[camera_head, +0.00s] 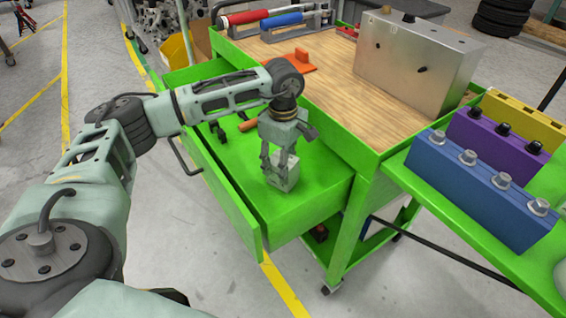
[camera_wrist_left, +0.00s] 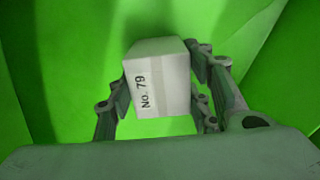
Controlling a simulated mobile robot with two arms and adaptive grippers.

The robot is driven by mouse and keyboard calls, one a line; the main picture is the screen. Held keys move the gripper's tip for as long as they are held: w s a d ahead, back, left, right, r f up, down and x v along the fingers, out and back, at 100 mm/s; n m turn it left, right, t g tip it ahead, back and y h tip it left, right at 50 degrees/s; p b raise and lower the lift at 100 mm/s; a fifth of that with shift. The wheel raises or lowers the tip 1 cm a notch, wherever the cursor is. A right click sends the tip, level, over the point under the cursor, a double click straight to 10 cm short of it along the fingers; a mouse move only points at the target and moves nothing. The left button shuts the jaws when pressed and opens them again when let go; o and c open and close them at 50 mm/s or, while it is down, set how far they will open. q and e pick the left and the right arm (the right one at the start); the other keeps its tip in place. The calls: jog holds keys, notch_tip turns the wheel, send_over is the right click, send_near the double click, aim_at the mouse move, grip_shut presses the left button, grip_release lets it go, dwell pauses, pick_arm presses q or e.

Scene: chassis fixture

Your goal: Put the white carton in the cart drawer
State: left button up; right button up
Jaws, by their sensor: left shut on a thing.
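The white carton (camera_head: 284,174) is a small box between the fingers of my left gripper (camera_head: 280,160), inside the open green cart drawer (camera_head: 243,212). In the left wrist view the carton (camera_wrist_left: 158,80) bears the label "No. 79", with a gripper finger on each side and green drawer surfaces around it. My left gripper is shut on the carton and points down. I cannot tell whether the carton touches the drawer floor. My right gripper is not in view.
The cart's wooden top (camera_head: 325,85) holds a metal box (camera_head: 418,62), an orange part (camera_head: 290,62) and hand tools. A green shelf at the right holds blue (camera_head: 475,190), purple (camera_head: 495,143) and yellow (camera_head: 525,118) blocks. Dark items lie toward the drawer's back left.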

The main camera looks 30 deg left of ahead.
pick_arm(q)
jog(key=shift+f, duration=0.1)
jog(key=o, duration=1.5)
jog(key=shift+c, duration=0.2)
jog(key=shift+r, duration=0.6)
notch_tip(320, 180, up, 11)
jog(key=p, duration=0.2)
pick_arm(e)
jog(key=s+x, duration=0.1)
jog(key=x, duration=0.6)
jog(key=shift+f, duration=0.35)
pick_arm(q)
jog(key=shift+r, duration=0.1)
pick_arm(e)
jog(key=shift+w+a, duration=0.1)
